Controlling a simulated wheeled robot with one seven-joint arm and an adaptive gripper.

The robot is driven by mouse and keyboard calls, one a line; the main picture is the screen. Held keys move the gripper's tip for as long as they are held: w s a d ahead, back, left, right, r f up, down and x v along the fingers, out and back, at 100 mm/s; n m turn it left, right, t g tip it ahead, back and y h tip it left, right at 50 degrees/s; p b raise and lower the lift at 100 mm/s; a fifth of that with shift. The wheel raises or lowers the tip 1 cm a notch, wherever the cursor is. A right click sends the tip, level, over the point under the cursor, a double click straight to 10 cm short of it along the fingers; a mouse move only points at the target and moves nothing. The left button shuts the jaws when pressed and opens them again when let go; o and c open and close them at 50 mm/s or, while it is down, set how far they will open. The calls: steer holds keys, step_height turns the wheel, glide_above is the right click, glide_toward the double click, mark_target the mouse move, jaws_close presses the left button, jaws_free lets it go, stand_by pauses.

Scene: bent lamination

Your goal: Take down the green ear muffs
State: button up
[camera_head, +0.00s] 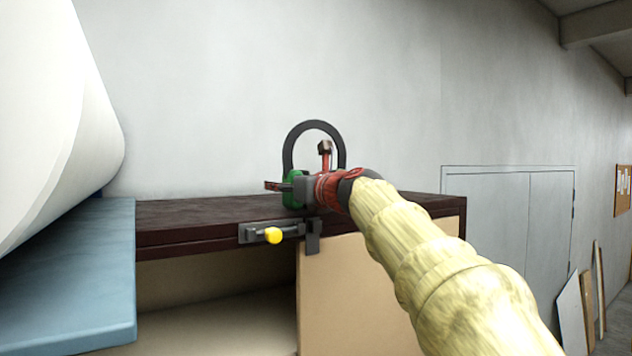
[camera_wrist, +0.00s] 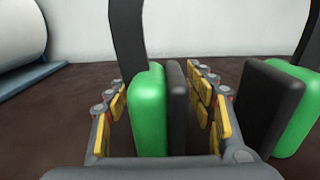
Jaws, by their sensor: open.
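The green ear muffs (camera_head: 292,192) stand upright on the dark brown top of a cabinet, with their black headband (camera_head: 315,126) arching upward. In the wrist view, one green cup with its black pad (camera_wrist: 150,108) is between the fingers of my gripper (camera_wrist: 157,82). The other green cup (camera_wrist: 304,92), with its own black pad, is outside the right finger. My gripper (camera_head: 287,187) is open around the near cup; there is a gap to the right finger, and I cannot tell whether the left finger touches. In the head view my arm and gripper hide much of the muffs.
The dark cabinet top (camera_head: 190,215) has bare room left of the muffs. A blue board (camera_head: 75,270) and a large white roll (camera_head: 50,110) are at the left. A grey wall stands behind.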

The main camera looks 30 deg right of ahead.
steer(key=shift+c, duration=0.2)
steer(key=shift+c, duration=1.2)
steer(key=c, duration=1.1)
steer(key=shift+r, duration=0.1)
jaws_close()
